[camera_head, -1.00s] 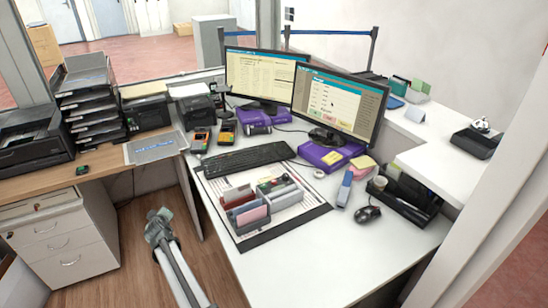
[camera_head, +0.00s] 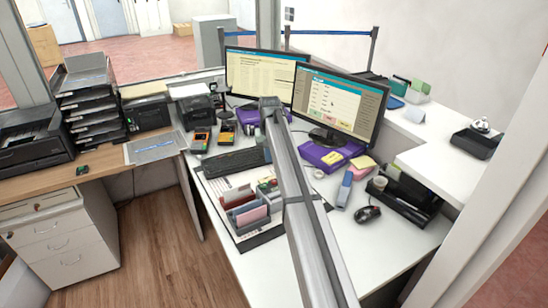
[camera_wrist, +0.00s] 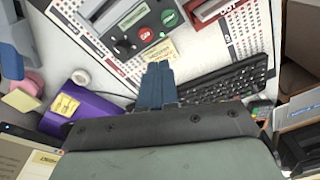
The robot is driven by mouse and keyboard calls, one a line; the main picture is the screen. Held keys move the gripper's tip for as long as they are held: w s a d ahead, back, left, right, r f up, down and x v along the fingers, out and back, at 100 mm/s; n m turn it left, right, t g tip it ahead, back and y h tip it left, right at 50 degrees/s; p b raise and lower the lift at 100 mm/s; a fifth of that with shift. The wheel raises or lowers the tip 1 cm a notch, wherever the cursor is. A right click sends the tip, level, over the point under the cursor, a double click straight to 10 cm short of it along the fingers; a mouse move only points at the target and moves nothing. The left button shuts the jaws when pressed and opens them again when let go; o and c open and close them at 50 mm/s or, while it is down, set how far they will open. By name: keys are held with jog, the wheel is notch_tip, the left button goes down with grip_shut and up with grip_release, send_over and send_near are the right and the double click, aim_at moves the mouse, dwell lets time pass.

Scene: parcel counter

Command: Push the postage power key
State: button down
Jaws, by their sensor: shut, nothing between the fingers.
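The postage machine (camera_wrist: 150,20) lies at the top of the wrist view, with a small display (camera_wrist: 132,15). Its panel has a green key (camera_wrist: 170,18), a red key (camera_wrist: 147,34) and a black knob (camera_wrist: 124,47). The key labels are too small to read surely. My gripper (camera_wrist: 158,68) is shut and empty, its blue fingertips just below the keys in the wrist view and apart from them. In the head view my arm crosses the desk, partly hiding the machine; I cannot make out the fingers there.
A black keyboard (camera_head: 238,160) lies behind the machine. A card holder (camera_head: 248,213) stands beside it on the desk mat. Two monitors (camera_head: 338,100) and a purple box (camera_head: 325,158) stand at the back. A mouse (camera_head: 367,213) lies right. The front desk (camera_head: 390,265) is clear.

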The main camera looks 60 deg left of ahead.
aim_at(274, 181)
jog(key=shift+h, duration=0.3)
jog(key=shift+w+d+f, duration=0.25)
jog(key=shift+f, duration=1.1)
jog(key=shift+w+d+f, duration=0.2)
jog(key=shift+w+f, duration=0.1)
jog(key=shift+f, duration=1)
jog(key=shift+w+d+f, duration=0.25)
jog(key=shift+f, duration=1.1)
jog(key=shift+f, duration=0.7)
jog(key=shift+r, duration=0.75)
jog(key=shift+r, duration=1.5)
dwell(0.7)
